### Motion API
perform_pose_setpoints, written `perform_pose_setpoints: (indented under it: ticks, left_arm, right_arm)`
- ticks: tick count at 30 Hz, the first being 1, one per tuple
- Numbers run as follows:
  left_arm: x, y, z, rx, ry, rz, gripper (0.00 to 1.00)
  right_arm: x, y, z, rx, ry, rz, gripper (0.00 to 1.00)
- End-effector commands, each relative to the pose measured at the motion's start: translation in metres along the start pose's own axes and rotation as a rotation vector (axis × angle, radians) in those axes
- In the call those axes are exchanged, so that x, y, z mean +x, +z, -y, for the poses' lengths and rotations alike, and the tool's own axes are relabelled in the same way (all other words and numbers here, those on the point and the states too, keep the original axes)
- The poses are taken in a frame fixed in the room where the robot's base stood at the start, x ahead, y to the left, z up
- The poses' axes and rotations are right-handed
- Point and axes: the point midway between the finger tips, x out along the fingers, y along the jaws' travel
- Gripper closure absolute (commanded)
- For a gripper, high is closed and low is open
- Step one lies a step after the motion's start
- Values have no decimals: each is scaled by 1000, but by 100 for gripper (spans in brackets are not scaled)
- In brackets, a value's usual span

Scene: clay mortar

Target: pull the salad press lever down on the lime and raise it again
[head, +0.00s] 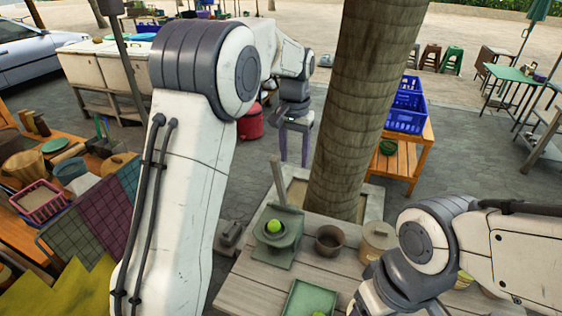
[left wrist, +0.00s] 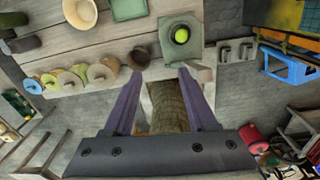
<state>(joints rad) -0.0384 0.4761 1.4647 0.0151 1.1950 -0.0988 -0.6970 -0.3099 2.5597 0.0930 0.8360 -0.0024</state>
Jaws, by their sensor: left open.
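The green salad press (head: 279,248) stands on the wooden table in the head view, with a bright green lime (head: 273,227) in it. Its wooden lever (head: 277,185) stands up. My left gripper (head: 294,150) points down past the far side of the press, open and empty. In the left wrist view its purple fingers (left wrist: 160,72) are spread, and the press (left wrist: 180,22) and lime (left wrist: 181,36) lie ahead of them. The lever's end (left wrist: 200,72) shows close to the right finger; I cannot tell whether they touch. My right arm shows at lower right, its fingers outside the picture.
A brown bowl (head: 330,240) and a tan lidded pot (head: 378,239) stand right of the press. A green tray (head: 310,298) lies at the table's front. A thick tree trunk (head: 361,110) rises behind the table, close to my left gripper. A grey metal item (head: 229,236) sits left of the press.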

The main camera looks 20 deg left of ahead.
Motion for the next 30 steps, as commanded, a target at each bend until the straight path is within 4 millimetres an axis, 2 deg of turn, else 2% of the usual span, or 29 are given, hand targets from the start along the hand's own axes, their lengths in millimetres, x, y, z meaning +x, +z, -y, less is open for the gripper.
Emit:
perform_pose_setpoints:
  ticks: [1,3,7,13,24,30]
  left_arm:
    - [-2,-12,23,-36,-4,5,43]
    - [-2,-22,44,-65,-9,6,43]
    - [1,-31,65,-95,-13,8,43]
    - [20,-32,68,-99,-13,13,43]
    - [84,-31,68,-97,-13,11,43]
    - [103,-32,68,-97,-14,8,43]
  right_arm:
    - [-7,0,0,0,0,0,35]
    - [-10,0,1,-1,0,0,35]
    - [-12,0,1,-1,0,0,35]
    - [-18,-1,1,-1,0,1,35]
    - [-41,-2,3,-5,0,0,35]
    - [-46,-2,3,-6,0,0,35]
